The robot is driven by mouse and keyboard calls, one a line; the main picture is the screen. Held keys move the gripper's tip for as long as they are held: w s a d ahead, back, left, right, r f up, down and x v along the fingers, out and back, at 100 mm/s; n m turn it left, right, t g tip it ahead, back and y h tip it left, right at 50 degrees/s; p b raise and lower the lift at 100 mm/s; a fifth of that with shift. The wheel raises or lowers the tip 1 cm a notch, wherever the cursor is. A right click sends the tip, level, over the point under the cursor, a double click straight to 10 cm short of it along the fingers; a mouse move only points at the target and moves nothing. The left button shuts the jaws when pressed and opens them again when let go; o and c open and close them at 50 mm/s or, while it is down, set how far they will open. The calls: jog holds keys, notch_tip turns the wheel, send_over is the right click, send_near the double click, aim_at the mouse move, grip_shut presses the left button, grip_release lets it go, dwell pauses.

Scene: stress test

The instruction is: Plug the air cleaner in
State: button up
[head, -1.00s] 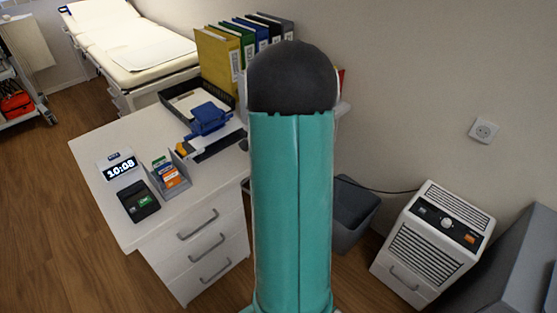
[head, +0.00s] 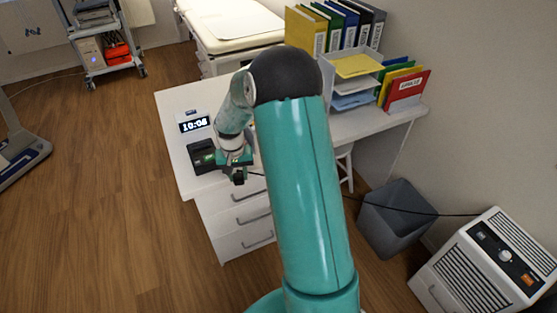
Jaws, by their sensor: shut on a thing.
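The air cleaner (head: 490,262), a white box with black grilles and a control panel, stands on the floor against the wall at the lower right. Its dark cable (head: 455,215) runs left past the grey bin and goes behind my arm. My gripper (head: 238,178) is in front of the desk's near edge, left of my teal arm link. It is shut on a small dark thing that looks like the plug (head: 239,181), with the cable leading right from it. The plug's pins cannot be made out. No wall socket shows in the current view.
The white desk (head: 178,105) carries a clock (head: 194,124), a black device (head: 199,158), binders (head: 338,25) and file trays (head: 354,80). A grey bin (head: 395,215) stands between desk and air cleaner.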

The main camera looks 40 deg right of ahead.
jog(key=w+a+f+n, duration=0.1)
jog(key=a+f+n, duration=0.1)
jog(key=a, duration=0.5)
jog(key=w+a+f+n, duration=0.1)
jog(key=a+f+n, duration=0.1)
jog(key=a, duration=0.5)
jog(key=shift+w+a+n, duration=0.2)
jog(key=shift+a+n, duration=0.1)
jog(key=shift+n, duration=0.5)
